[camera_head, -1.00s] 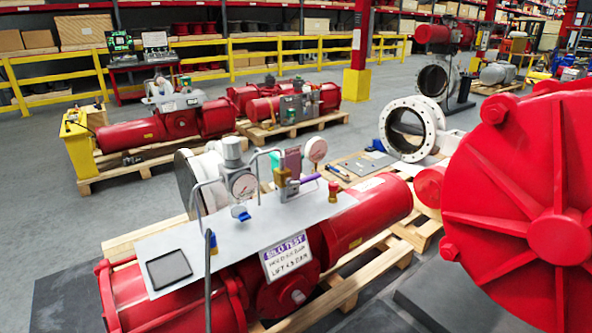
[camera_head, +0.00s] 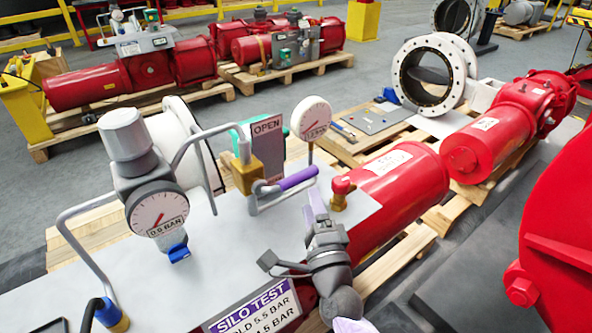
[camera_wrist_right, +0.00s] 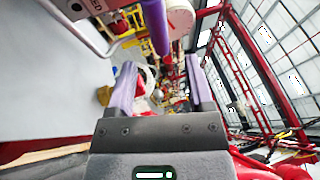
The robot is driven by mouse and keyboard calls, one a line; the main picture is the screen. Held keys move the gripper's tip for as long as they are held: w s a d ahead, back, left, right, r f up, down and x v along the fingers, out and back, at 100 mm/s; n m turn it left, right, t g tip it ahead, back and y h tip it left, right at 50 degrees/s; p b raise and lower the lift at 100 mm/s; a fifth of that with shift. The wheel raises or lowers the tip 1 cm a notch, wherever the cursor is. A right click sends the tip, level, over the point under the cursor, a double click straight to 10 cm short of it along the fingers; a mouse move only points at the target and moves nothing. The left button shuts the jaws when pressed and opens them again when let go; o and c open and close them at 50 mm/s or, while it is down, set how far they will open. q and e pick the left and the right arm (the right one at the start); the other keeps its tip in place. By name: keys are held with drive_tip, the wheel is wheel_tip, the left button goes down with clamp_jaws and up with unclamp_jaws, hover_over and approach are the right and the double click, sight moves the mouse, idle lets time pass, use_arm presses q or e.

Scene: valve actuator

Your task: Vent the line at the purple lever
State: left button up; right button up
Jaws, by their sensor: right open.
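The purple lever (camera_head: 298,178) sticks out to the right from a brass valve body (camera_head: 246,172) on the grey panel (camera_head: 225,245). My left gripper is not in view.
A red-capped brass fitting (camera_head: 342,190) is close right of my gripper.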

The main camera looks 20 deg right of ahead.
sight(302, 176)
drive_tip(key=b+x, duration=0.1)
drive_tip(key=x, duration=0.6)
drive_tip(key=shift+w, duration=0.15)
clamp_jaws()
idle(0.5)
idle(0.3)
